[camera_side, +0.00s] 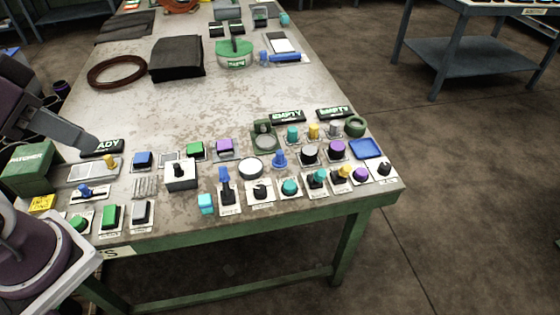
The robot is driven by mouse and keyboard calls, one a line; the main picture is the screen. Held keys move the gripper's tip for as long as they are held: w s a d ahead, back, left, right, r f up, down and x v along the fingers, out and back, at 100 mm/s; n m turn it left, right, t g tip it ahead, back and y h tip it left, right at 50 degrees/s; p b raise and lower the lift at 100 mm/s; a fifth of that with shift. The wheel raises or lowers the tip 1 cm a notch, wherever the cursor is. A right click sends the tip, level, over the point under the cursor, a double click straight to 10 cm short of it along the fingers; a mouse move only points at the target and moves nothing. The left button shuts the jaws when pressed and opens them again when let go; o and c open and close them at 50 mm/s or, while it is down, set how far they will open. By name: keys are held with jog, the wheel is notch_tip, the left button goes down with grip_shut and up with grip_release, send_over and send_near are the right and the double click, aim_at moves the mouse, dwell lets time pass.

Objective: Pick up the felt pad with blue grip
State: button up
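A blue cylindrical grip (284,57) lies near the back right of the table, in front of a small white-and-dark flat piece (280,42). It may be the felt pad's grip; the pad itself is too small to make out for certain. A grey part of what looks like my gripper (72,130) enters from the left edge, above the panel's left end. It is far to the left of the blue grip and nearer the camera. Its fingertips cannot be told apart, and nothing is visibly held.
The worn table (130,105) has buttons, knobs and switches along its front. A green, round-topped object (235,50) stands left of the blue grip. A black sheet stack (177,58) and brown ring (117,72) lie farther left. The table's middle is mostly clear.

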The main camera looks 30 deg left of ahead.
jog(key=o, duration=0.5)
jog(key=shift+o, duration=0.2)
jog(key=n+g, duration=0.6)
jog(key=n, duration=1.6)
send_over(279, 152)
jog(key=f, duration=2.5)
jog(key=shift+s+a, duration=0.25)
jog(key=shift+a, duration=0.05)
jog(key=f, duration=0.7)
jog(key=shift+w+d+f, duration=0.25)
jog(key=shift+w, duration=0.05)
